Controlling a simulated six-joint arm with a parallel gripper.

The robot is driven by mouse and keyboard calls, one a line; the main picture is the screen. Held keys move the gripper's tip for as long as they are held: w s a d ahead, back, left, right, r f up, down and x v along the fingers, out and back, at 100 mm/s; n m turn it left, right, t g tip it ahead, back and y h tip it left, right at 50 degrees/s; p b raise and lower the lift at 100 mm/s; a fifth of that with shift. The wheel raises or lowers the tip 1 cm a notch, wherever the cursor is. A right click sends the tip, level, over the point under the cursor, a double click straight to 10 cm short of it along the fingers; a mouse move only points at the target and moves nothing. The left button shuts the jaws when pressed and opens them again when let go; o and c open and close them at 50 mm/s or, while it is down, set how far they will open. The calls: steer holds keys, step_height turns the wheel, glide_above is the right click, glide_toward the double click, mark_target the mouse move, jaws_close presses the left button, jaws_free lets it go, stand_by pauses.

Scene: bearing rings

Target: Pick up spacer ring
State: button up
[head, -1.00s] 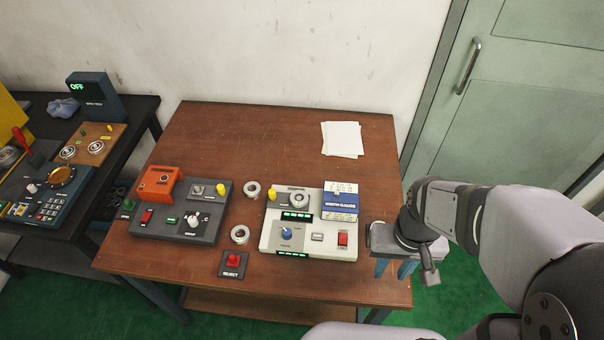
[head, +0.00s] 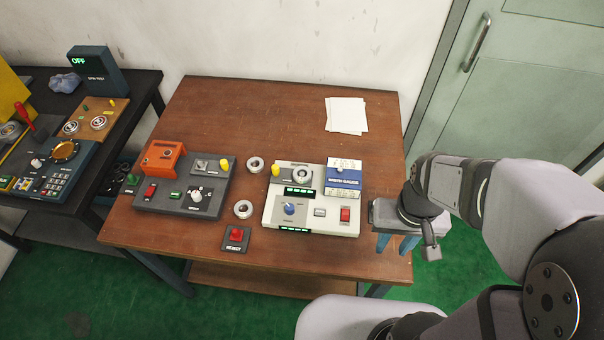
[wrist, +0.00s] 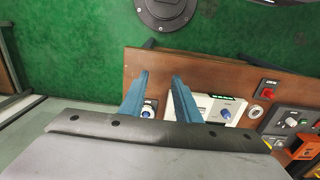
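Two loose metal rings lie flat on the brown table, a far ring (head: 255,164) and a near ring (head: 243,209), both between the dark and the white devices. I cannot tell by label which is the spacer ring. A third ring-shaped part (head: 302,176) sits on the white device. In the wrist view one loose ring (wrist: 256,111) shows right of the white device. My gripper (head: 395,246) is at the table's right edge, well right of the rings. Its two blue fingers are apart and empty, as the wrist view (wrist: 160,76) also shows.
The white device (head: 270,213) carries a blue-and-white box (head: 343,178) between my gripper and the rings. A dark device (head: 170,203) with an orange block (head: 164,158) stands at left. A red reject button (head: 236,236) is in front. The table's back is mostly clear, with papers (head: 346,115).

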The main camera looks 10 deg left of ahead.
steer(key=o, duration=0.9)
steer(key=shift+w, duration=0.1)
steer(key=t+b, duration=0.5)
steer(key=b, duration=0.2)
glide_toward(302, 173)
steer(key=shift+g, duration=0.3)
steer(key=shift+p+x, duration=1.3)
steer(key=shift+x, duration=2.3)
